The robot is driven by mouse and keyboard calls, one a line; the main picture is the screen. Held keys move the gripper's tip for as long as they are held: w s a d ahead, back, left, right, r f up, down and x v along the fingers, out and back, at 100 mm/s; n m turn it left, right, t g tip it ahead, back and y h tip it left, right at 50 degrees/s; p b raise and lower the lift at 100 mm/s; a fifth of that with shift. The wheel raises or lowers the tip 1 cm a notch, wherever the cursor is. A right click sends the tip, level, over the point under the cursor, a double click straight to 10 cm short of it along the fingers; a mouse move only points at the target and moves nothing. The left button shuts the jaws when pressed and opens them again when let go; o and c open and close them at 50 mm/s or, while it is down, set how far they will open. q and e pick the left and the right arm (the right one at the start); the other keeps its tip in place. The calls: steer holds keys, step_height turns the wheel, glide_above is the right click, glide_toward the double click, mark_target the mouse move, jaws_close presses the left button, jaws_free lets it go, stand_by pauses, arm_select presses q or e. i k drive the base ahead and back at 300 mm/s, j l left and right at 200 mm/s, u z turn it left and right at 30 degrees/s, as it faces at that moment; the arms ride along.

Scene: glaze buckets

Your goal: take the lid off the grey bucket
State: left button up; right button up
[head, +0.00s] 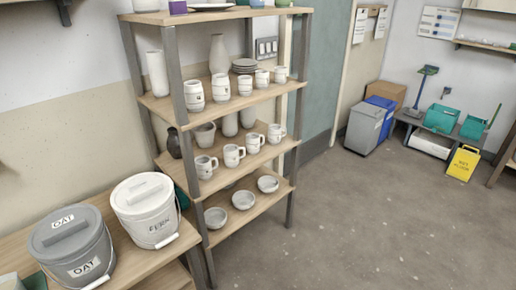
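The grey bucket (80,264) stands upright on a wooden table at the lower left. Its grey lid (68,229) is on, with a raised bar handle and a label reading OAT. A second OAT label and a white handle grip show on its front. A white bucket (150,217) with a white lid on stands just behind and to the right of it, bearing a dark-lettered label. Neither of my grippers is in view.
The wooden table (135,262) has a little bare top right of the grey bucket. A shelf rack (173,80) with mugs, vases and bowls stands close behind. Open floor (360,220) lies to the right, with bins (365,127) and a yellow sign (463,162) farther back.

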mark_target(66, 231)
steer(key=u, duration=1.5)
